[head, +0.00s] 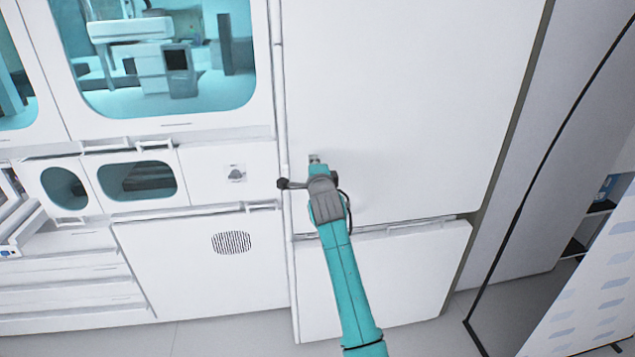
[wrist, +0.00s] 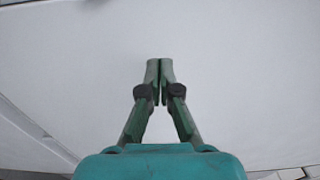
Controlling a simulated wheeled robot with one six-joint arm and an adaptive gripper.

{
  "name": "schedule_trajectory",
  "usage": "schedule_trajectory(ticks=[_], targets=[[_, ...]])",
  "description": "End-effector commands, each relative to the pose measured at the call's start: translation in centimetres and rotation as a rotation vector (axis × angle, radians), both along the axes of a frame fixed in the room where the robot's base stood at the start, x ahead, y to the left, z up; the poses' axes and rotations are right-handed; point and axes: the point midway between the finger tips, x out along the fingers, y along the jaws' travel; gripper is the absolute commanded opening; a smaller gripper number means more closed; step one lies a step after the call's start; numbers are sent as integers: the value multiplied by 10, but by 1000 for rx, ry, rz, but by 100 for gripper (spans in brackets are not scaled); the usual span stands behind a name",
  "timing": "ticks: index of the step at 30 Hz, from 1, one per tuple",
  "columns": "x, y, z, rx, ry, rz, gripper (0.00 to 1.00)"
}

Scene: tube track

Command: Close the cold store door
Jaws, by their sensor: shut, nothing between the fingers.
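The cold store door appears to be the large plain white upper panel (head: 410,110) in the head view. It stands nearly in line with the white fronts around it, and I cannot tell whether a small gap is left. My gripper (head: 314,158) is in front of the door's lower left part, near its left edge. The door's white surface (wrist: 240,60) fills most of the wrist view. My gripper (wrist: 160,62) is shut with its fingertips together and nothing between them. The fingertips are close to the surface, but I cannot tell whether they touch it.
A lower white panel (head: 385,280) sits under the door. Left of it are a vented white front (head: 205,265) and windowed cabinets (head: 165,60). A dark olive strip (head: 520,85) runs along the door's right side. Grey floor (head: 230,333) shows in front.

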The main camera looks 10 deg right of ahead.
Motion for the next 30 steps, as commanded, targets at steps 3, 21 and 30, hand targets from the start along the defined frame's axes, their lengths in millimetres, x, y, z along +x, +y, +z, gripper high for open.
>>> schedule_trajectory(ticks=[3, 21, 30], targets=[[-14, 0, -2, 1, 1, 1, 0], [-88, 1, -3, -3, 3, 1, 0], [-137, -7, -82, -146, 39, 17, 0]])
